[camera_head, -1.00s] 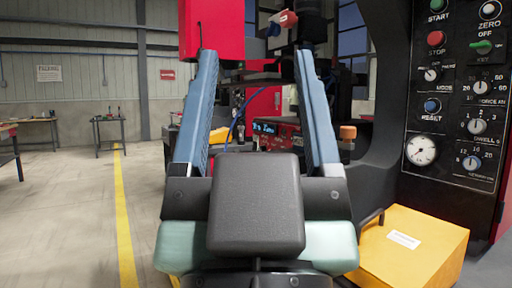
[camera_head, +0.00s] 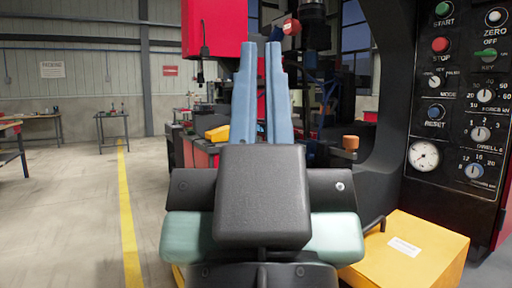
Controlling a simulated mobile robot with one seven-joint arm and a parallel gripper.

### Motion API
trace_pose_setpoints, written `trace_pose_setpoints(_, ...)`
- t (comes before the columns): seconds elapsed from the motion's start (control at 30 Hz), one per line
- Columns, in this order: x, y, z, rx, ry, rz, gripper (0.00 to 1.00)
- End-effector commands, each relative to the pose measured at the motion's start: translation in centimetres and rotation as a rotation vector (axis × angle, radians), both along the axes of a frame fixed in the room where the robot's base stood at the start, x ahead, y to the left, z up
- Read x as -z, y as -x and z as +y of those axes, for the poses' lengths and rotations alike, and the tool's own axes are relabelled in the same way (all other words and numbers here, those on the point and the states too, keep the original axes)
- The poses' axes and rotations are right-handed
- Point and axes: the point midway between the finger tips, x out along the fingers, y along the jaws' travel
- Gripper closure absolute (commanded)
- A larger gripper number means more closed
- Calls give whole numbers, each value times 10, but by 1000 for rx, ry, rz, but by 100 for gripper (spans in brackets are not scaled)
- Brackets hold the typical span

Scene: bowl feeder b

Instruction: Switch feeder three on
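My gripper (camera_head: 261,45) stands upright in the middle of the head view, with two long blue fingers. The fingers are nearly together, with only a narrow gap and nothing seen between them. I cannot make out feeder three or its switch. Small red and dark equipment (camera_head: 201,152) shows behind and left of the fingers, with a yellow part (camera_head: 218,133) on it. My gripper hides part of that area, and no contact with it is visible.
A dark control panel (camera_head: 462,130) with buttons, knobs and a gauge (camera_head: 424,155) stands close on the right. A yellow box (camera_head: 410,250) is below it. A red housing (camera_head: 212,28) hangs behind the fingers. Open floor with a yellow line (camera_head: 128,220) lies left, with workbenches (camera_head: 112,128) beyond.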

Motion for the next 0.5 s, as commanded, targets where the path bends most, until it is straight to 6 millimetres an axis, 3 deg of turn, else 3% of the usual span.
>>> trace_pose_setpoints(0.03,-26,0,0,0,0,-1,100)
trace_pose_setpoints(0.5,-187,0,0,-1,0,-1,100)
